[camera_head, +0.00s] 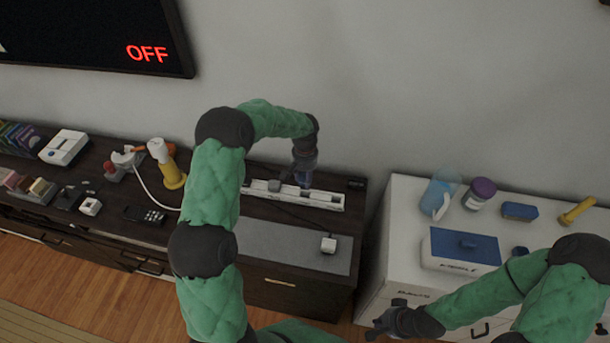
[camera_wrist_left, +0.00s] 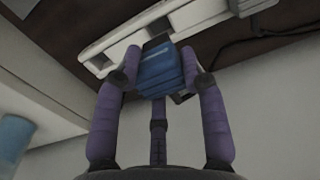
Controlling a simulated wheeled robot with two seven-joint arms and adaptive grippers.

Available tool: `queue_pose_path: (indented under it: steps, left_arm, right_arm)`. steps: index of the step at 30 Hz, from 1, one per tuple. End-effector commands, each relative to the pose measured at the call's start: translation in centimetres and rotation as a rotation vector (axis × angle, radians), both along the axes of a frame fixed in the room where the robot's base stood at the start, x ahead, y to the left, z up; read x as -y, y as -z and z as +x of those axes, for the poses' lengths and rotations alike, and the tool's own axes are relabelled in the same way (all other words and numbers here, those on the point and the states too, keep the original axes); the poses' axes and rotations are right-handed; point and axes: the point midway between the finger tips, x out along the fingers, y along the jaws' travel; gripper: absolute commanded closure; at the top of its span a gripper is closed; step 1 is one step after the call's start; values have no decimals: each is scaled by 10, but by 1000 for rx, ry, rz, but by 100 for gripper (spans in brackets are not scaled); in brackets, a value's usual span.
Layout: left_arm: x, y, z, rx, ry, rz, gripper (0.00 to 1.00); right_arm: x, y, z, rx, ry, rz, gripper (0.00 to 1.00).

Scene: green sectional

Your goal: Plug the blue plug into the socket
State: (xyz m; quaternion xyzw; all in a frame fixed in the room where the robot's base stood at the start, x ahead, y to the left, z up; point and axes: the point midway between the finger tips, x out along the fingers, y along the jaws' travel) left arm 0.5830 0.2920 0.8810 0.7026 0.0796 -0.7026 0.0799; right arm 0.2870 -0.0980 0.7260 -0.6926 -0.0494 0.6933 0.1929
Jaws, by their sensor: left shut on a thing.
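The blue plug (camera_wrist_left: 158,72) is held between the purple fingers of my left gripper (camera_wrist_left: 160,80), which is shut on it. In the head view my left gripper (camera_head: 305,181) points down at the right part of the white socket strip (camera_head: 328,203) on the dark cabinet. The strip also shows in the wrist view (camera_wrist_left: 112,42), just beyond the plug's dark end. I cannot tell whether the plug touches the strip or is in a socket. My right gripper (camera_head: 378,322) is low, in front of the white cabinet, away from the strip; its jaw opening is unclear.
A grey plug (camera_head: 275,186) sits on the strip's left part. A white adapter (camera_head: 328,245) lies on the grey mat (camera_head: 270,244), with a dark cable nearby. A yellow-and-white lamp (camera_head: 168,168) stands farther left. The screen (camera_head: 90,32) reads OFF. A blue-lidded box (camera_head: 462,248) stands on the white cabinet.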

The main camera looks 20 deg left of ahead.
Motion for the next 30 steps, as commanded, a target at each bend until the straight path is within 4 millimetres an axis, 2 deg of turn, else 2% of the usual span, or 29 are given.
queue_pose_path:
  steps: [3,10,30]
  left_arm:
    - [0,13,0,-1,0,0,91]
    - [0,29,0,0,-1,0,91]
    - [0,31,0,1,0,0,91]
  right_arm:
    - [0,9,0,0,0,0,100]
    - [0,18,0,0,0,0,100]
    - [0,20,0,0,0,0,100]
